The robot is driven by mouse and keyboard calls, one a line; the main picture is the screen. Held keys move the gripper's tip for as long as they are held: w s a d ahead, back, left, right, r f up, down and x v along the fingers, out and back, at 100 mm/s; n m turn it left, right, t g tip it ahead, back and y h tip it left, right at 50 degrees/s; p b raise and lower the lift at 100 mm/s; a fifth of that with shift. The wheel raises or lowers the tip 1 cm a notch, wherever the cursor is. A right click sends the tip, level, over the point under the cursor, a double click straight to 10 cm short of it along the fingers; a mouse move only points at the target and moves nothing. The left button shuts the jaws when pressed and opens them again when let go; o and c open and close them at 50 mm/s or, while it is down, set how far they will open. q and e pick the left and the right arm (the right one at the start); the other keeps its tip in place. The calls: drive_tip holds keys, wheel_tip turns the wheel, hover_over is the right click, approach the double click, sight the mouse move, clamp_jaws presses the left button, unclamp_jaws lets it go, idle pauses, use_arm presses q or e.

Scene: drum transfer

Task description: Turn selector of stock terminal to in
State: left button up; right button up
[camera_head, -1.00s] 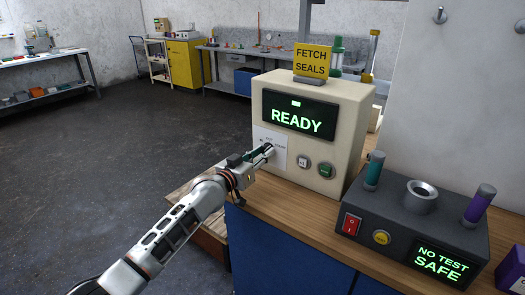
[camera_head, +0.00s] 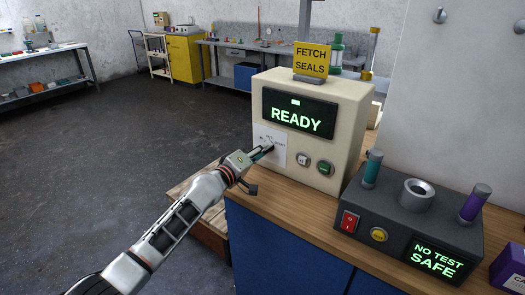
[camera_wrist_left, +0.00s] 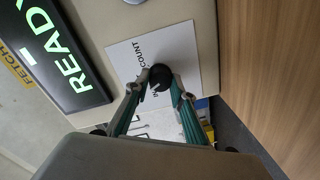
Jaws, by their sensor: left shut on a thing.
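The stock terminal (camera_head: 348,125) is a cream box on the wooden counter, its screen (camera_head: 298,112) reading READY. My left gripper (camera_head: 268,149) is at the white label plate (camera_head: 275,134) on its front. In the left wrist view the black round selector (camera_wrist_left: 160,75) sits on the white plate (camera_wrist_left: 125,62) between the green-sided fingers, and the gripper (camera_wrist_left: 162,88) is shut on it. The word COUNT shows beside the knob; the other lettering is partly hidden. I cannot tell which mark the selector points to. My right gripper is not in view.
A white button (camera_head: 303,159) and a green button (camera_head: 325,168) sit right of the plate. A dark test box (camera_head: 405,225) with a red switch stands to the right on the counter (camera_head: 290,215). A yellow FETCH SEALS sign (camera_head: 311,60) tops the terminal.

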use_arm(q)
drive_tip(key=shift+n+p, duration=0.3)
drive_tip(key=shift+n, duration=3.2)
drive_tip(key=o, duration=1.1)
drive_tip(key=v, duration=1.2)
drive_tip(key=shift+a, duration=0.15)
drive_tip(key=shift+w, duration=0.1)
